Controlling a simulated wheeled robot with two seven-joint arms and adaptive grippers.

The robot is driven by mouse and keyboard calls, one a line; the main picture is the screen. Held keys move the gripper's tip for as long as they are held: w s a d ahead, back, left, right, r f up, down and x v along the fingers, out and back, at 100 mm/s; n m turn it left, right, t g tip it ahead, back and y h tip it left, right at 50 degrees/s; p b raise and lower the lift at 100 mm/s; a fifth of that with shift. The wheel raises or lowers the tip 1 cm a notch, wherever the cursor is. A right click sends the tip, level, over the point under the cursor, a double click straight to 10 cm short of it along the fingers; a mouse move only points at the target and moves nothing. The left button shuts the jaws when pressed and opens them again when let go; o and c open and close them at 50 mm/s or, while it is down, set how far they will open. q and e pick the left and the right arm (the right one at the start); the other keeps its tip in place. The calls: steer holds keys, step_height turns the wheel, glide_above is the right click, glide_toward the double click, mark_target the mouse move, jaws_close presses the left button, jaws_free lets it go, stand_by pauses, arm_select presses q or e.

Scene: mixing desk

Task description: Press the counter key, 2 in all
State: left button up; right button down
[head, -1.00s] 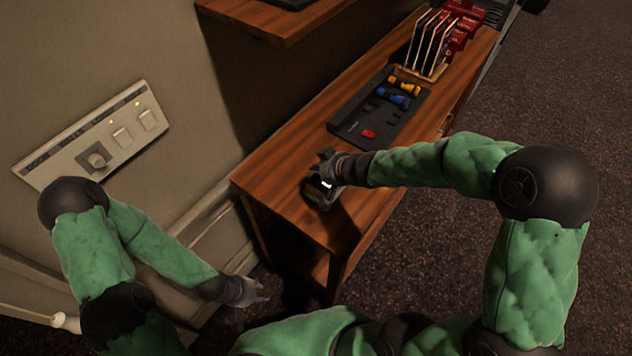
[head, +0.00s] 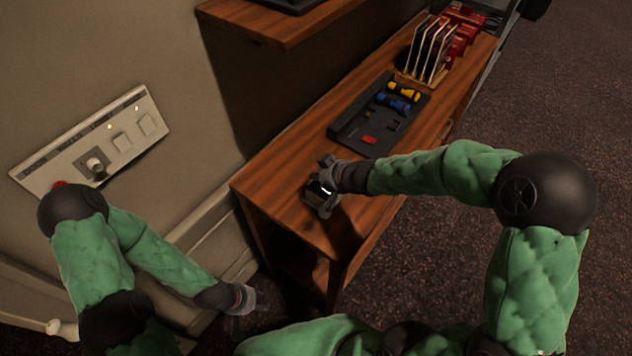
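The counter (head: 314,194) is a small dark device with a small lit patch, at the near end of the wooden desk. My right gripper (head: 328,180) is right over it and hides most of it, including its key. I cannot tell whether the fingers touch the key or whether they are closed. My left gripper (head: 243,299) hangs low beside the desk's near left corner, away from the counter; its fingers are too dark and small to read.
A dark tray (head: 350,133) with blue, yellow and red pieces lies beyond the counter on the desk (head: 275,185). A wire rack (head: 428,55) stands farther back. A wall panel (head: 60,160) with a knob and buttons is at left. A shelf (head: 262,22) overhangs the back.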

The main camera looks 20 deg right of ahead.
mark_target(318, 184)
steer(key=shift+f, duration=0.1)
stand_by(0.5)
steer(key=shift+f+b, duration=0.3)
steer(key=shift+f, duration=0.05)
steer(key=shift+f+b, duration=0.4)
steer(key=shift+f, duration=0.05)
stand_by(0.8)
steer(key=shift+r, duration=0.1)
steer(key=shift+r+p, duration=0.8)
steer(key=shift+p, duration=0.15)
step_height(318, 184, up, 5)
steer(key=p, duration=0.5)
